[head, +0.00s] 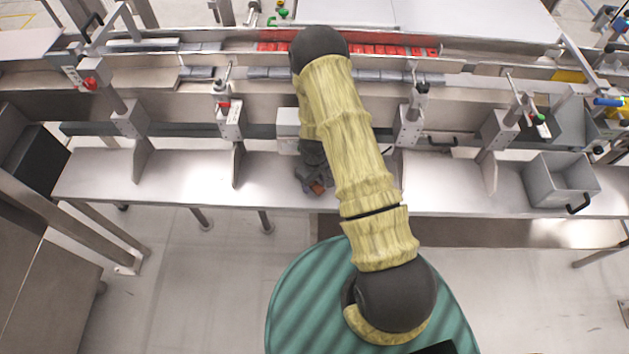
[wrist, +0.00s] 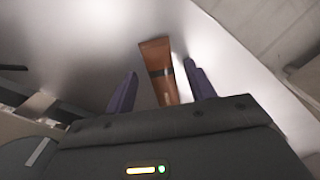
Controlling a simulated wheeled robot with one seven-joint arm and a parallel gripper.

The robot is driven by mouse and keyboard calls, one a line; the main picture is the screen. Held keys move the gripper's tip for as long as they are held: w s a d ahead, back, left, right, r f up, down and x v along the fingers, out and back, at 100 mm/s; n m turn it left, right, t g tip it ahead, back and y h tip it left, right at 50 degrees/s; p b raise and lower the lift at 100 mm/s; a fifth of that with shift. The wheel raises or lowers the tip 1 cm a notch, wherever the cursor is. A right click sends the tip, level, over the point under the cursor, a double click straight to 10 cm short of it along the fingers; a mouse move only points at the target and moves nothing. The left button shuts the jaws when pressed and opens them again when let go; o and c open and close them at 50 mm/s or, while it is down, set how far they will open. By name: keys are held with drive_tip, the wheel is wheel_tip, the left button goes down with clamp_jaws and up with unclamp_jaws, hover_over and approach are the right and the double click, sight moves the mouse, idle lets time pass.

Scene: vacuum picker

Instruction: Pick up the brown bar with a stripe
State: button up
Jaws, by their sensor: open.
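The brown bar (wrist: 156,55) with a dark stripe lies on the pale metal shelf (wrist: 75,50) in the wrist view. My gripper (wrist: 160,80) is open, with one dark finger on each side of the bar; I see a gap between each finger and the bar. The near end of the bar is hidden behind my gripper's body. In the head view a small brown part of the bar (head: 318,187) shows at my gripper (head: 313,178), low over the shelf (head: 270,175). My arm covers the area to its right.
A conveyor with red packs (head: 385,50) and grey packs (head: 270,73) runs behind the shelf. Metal brackets (head: 236,150) stand along the shelf on both sides of my arm. A grey bin (head: 560,180) sits at the right. The shelf's left part is clear.

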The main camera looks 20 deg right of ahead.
sight(314, 184)
drive_tip(key=shift+a, duration=0.2)
drive_tip(key=shift+s, duration=0.1)
drive_tip(key=shift+c, duration=0.8)
drive_tip(key=shift+d, duration=0.1)
drive_tip(key=c, duration=1)
drive_tip(key=shift+r, duration=0.2)
wheel_tip(314, 184, up, 18)
drive_tip(key=shift+f+b, duration=0.15)
drive_tip(key=shift+b, duration=0.8)
